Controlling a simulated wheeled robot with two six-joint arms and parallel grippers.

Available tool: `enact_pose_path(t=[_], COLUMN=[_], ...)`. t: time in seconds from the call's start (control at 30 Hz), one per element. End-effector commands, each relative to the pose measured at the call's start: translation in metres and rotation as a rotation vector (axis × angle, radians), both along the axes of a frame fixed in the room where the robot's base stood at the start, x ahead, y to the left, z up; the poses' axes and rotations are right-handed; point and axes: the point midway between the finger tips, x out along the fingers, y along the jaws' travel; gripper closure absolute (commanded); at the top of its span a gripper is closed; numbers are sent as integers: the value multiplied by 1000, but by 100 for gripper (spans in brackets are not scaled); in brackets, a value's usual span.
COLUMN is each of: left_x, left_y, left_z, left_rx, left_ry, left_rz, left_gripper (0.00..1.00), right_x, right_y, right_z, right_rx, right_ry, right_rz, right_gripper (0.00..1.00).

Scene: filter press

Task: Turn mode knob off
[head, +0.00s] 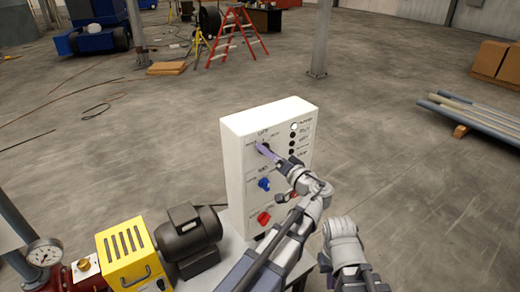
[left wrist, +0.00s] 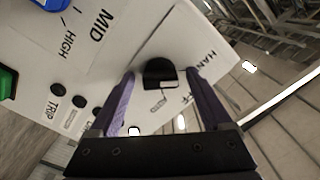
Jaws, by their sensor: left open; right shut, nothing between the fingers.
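The white control box (head: 234,185) stands in the middle of the head view. A black knob (head: 265,147) sits near its top, partly hidden by my left gripper (head: 262,148). In the left wrist view the black knob (left wrist: 160,73) lies between the two purple fingers of my left gripper (left wrist: 160,78), which is open around it. Partly readable "HAN" and "FF" labels lie near the knob. Finger contact and the knob's exact setting cannot be told. My right gripper (head: 372,283) is at the bottom of the head view, shut and empty, away from the box.
Below are a blue knob (head: 264,184) and a red knob (head: 264,218). Several round indicators (head: 293,139) line the box's right side. A motor (head: 188,235) and yellow housing (head: 127,254) stand left. Pipes (head: 470,115) lie at right; the floor behind is mostly clear.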

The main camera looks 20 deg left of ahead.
Motion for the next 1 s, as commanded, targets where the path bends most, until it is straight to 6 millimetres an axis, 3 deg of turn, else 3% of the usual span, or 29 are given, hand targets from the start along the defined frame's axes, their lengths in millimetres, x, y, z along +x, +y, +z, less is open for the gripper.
enact_pose_path(t=[0.3,1.0], left_x=[1,1], left_y=[-1,-1], left_z=[0,0], left_rx=[0,0], left_ry=[0,0], left_rz=[-1,-1], left_gripper=[20,98], right_x=[0,0], right_y=[0,0], right_z=[0,0], right_rx=[0,0], right_ry=[0,0], right_rz=[0,0], right_gripper=[100,100])
